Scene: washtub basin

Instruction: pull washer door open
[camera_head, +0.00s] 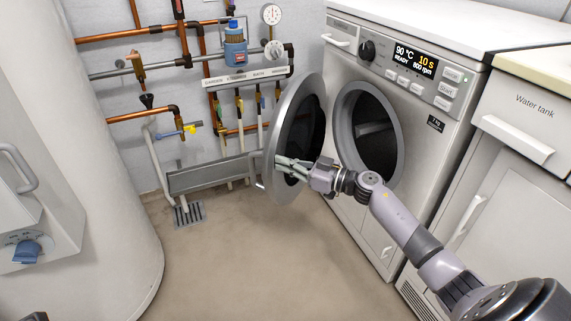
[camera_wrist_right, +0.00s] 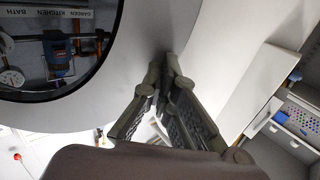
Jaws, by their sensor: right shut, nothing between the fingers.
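The washer (camera_head: 395,215) stands at the centre right with its round drum opening (camera_head: 372,135) uncovered. Its round door (camera_head: 283,205) has a grey rim and dark glass and stands swung wide open to the left. My right gripper (camera_head: 279,168) reaches across to the door's inner side. In the right wrist view its fingers (camera_wrist_right: 166,62) are closed together with nothing between them, and the tips are at the door's pale rim (camera_wrist_right: 205,45). Whether they touch it I cannot tell.
Copper pipes and valves (camera_head: 181,60) cover the back wall behind the door. A metal trough (camera_head: 210,176) is below them. A white tank (camera_head: 95,180) stands at the left, and the water tank cabinet (camera_head: 525,130) at the right. The floor (camera_head: 240,260) between is clear.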

